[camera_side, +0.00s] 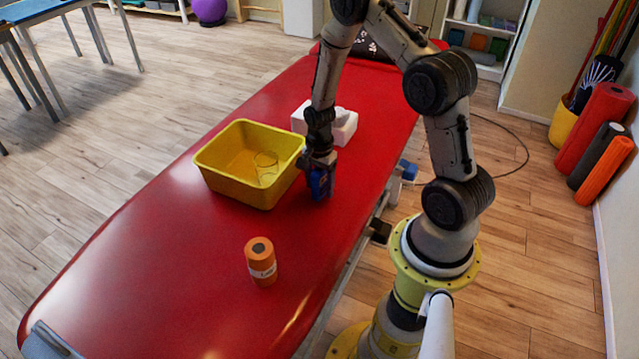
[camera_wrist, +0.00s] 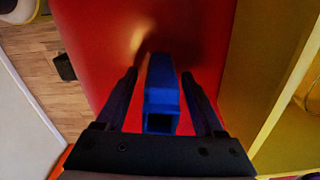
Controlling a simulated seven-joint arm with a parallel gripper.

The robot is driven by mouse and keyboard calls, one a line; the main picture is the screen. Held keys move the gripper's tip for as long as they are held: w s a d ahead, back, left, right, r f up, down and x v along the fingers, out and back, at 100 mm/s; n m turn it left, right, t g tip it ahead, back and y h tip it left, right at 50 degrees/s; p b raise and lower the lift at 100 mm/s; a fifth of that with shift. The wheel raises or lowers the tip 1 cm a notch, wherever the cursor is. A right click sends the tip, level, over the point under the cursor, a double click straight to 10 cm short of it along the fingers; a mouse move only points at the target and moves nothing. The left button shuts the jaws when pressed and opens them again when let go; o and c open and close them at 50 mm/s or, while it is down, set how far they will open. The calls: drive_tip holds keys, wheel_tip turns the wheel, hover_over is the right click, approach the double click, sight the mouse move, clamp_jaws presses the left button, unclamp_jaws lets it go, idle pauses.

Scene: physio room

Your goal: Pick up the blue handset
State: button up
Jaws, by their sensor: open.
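The blue handset (camera_side: 321,184) stands on the red treatment table, just right of the yellow tub. In the wrist view the blue handset (camera_wrist: 162,92) lies between the two fingers. My gripper (camera_side: 318,165) is directly above and around the upper part of the handset, pointing down. In the wrist view my gripper (camera_wrist: 160,82) is open, with a dark finger on each side of the handset and narrow gaps visible. The fingers partly hide the handset's top in the side view.
The red table (camera_side: 150,260) has free room at the front left. A yellow tub (camera_side: 225,184) holding a clear glass stands close left of my gripper. A white box (camera_side: 341,128) is behind it. An orange cylinder (camera_side: 262,266) stands nearer the front.

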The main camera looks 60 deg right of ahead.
clamp_jaws()
drive_tip(key=shift+r, duration=0.1)
idle(0.3)
